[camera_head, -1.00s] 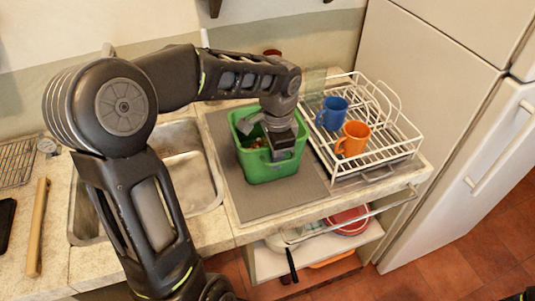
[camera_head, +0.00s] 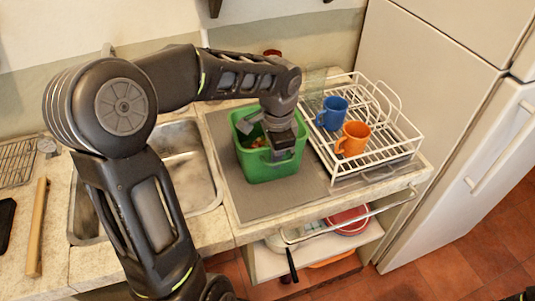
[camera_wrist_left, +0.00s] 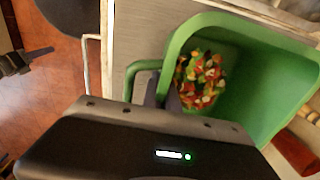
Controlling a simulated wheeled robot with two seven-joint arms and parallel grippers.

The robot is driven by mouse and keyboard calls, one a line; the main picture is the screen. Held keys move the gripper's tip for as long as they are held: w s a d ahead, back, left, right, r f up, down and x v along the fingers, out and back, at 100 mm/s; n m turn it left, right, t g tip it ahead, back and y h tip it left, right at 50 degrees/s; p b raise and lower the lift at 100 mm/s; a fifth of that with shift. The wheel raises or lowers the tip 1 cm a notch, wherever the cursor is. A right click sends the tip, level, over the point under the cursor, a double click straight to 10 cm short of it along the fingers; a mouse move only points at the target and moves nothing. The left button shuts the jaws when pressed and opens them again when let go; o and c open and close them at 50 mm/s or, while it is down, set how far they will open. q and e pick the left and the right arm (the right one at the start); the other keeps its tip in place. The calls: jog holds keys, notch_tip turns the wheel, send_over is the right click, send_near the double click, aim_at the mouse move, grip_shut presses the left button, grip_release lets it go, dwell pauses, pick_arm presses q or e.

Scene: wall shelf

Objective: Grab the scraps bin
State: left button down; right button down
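The scraps bin (camera_head: 262,166) is a green open tub on the grey mat of the counter, right of the sink. In the left wrist view the bin (camera_wrist_left: 290,85) holds a heap of colourful scraps (camera_wrist_left: 201,80), and a green handle loop stands out from its wall. My left gripper (camera_head: 284,155) reaches down over the bin's near right side. In the left wrist view its dark fingers (camera_wrist_left: 163,92) are close together at the bin's wall beside the handle, and they look closed on it. A dark part at the left wrist view's left edge may be my right gripper; its fingers are unclear.
A white dish rack (camera_head: 375,150) with a blue mug (camera_head: 332,113) and an orange mug (camera_head: 353,139) stands close right of the bin. The sink (camera_head: 180,165) lies to the left. A fridge (camera_head: 450,130) stands at right. A rail and lower shelf are below the counter.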

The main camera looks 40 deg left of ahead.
pick_arm(q)
jog(key=shift+r, duration=0.1)
notch_tip(320, 180, up, 10)
jog(key=shift+f+b, duration=0.1)
jog(key=shift+b, duration=0.4)
dwell(0.7)
